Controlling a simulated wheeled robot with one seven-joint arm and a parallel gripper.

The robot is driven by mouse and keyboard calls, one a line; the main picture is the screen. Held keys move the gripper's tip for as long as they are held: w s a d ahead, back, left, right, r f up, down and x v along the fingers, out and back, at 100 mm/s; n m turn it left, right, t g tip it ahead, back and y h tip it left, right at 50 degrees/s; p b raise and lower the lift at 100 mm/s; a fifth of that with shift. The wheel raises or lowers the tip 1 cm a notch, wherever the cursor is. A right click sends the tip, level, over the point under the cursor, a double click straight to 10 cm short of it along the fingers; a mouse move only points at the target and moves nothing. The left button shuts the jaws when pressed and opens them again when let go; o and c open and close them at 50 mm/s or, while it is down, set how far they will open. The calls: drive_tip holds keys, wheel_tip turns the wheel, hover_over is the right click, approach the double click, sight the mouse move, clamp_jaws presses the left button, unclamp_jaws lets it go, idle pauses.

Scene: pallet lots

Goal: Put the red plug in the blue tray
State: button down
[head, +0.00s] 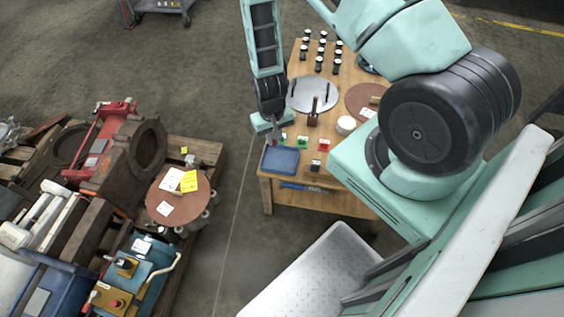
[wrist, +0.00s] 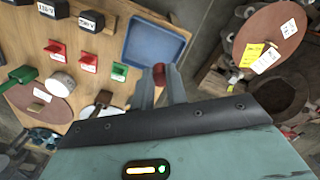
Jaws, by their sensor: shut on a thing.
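My gripper (wrist: 159,88) is shut on a small red plug (wrist: 158,74), which shows between the two fingertips in the wrist view. The shallow tray looks empty and also shows in the wrist view (wrist: 133,50), beyond the fingertips. The gap in height between plug and tray cannot be told.
Labelled red (head: 323,144), green (head: 303,140) and black (head: 315,165) pieces stand right of the tray on the wooden workbench (head: 340,192). A loaded pallet (head: 205,150) stands left across clear floor.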

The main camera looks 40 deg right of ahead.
drive_tip(key=d+f+m+b, duration=0.1)
drive_tip(key=m+b, duration=0.1)
drive_tip(key=b, duration=0.1)
drive_tip(key=d+f+m+b, duration=0.1)
drive_tip(key=m+b, duration=0.1)
drive_tip(key=b, duration=0.2)
drive_tip(key=w+d+f+m+b, duration=0.1)
drive_tip(key=f+m+b, duration=0.1)
drive_tip(key=m+b, duration=0.1)
drive_tip(key=shift+d+b, duration=0.2)
drive_tip(key=shift+b, duration=0.5)
drive_tip(key=b, duration=0.3)
drive_tip(key=shift+f, duration=0.1)
drive_tip(key=b, duration=0.2)
drive_tip(key=shift+b, duration=0.35)
drive_tip(key=shift+s+a+f+b, duration=0.1)
drive_tip(key=shift+f+b, duration=1.7)
drive_tip(key=shift+f, duration=0.4)
drive_tip(key=shift+a+f+b, duration=0.1)
drive_tip(key=shift+f+b, duration=1.65)
drive_tip(key=shift+f, duration=0.45)
